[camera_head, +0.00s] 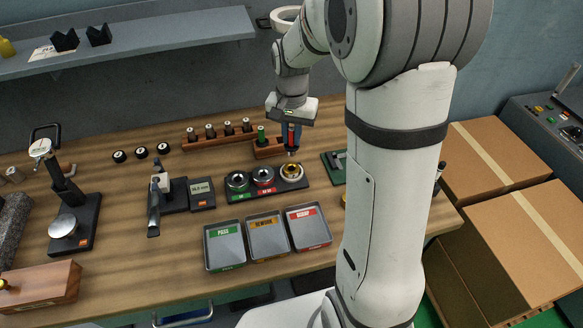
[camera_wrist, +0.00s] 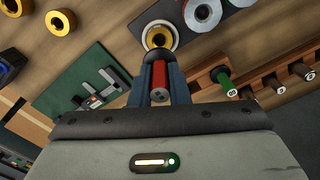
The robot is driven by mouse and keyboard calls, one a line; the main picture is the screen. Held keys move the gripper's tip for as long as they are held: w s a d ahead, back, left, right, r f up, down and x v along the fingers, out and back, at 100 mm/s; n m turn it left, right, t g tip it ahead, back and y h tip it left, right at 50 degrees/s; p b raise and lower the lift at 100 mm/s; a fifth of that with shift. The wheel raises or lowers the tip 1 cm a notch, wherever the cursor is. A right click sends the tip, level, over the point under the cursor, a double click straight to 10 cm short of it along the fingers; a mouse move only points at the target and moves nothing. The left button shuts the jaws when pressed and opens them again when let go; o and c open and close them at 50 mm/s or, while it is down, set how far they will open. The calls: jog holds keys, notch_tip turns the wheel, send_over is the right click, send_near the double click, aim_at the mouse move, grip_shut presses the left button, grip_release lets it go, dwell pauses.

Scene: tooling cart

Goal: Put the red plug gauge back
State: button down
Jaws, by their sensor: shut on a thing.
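My gripper (camera_head: 291,130) is shut on the red plug gauge (camera_wrist: 160,82), its red handle between the dark fingers (camera_wrist: 159,70). In the head view the red gauge (camera_head: 291,138) hangs upright, its metal end down, above the bench. A small wooden stand (camera_head: 266,153) is just left of it and holds a green plug gauge (camera_head: 261,134). In the wrist view the stand (camera_wrist: 203,78) and green gauge (camera_wrist: 223,80) are right of the fingers. A yellow-lined ring gauge (camera_head: 291,171) is close in front of the held gauge; its lower end is partly hidden in the wrist view.
A longer wooden rack (camera_head: 215,140) with several pins stands left of the small stand. The dark ring-gauge base (camera_head: 250,195) and three trays (camera_head: 268,255) lie in front. A green board (camera_head: 333,165) is at right. A shelf (camera_head: 130,42) hangs behind.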

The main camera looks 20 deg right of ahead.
notch_tip(320, 180, up, 2)
jog(key=shift+r+p, duration=0.1)
jog(key=shift+p, duration=0.45)
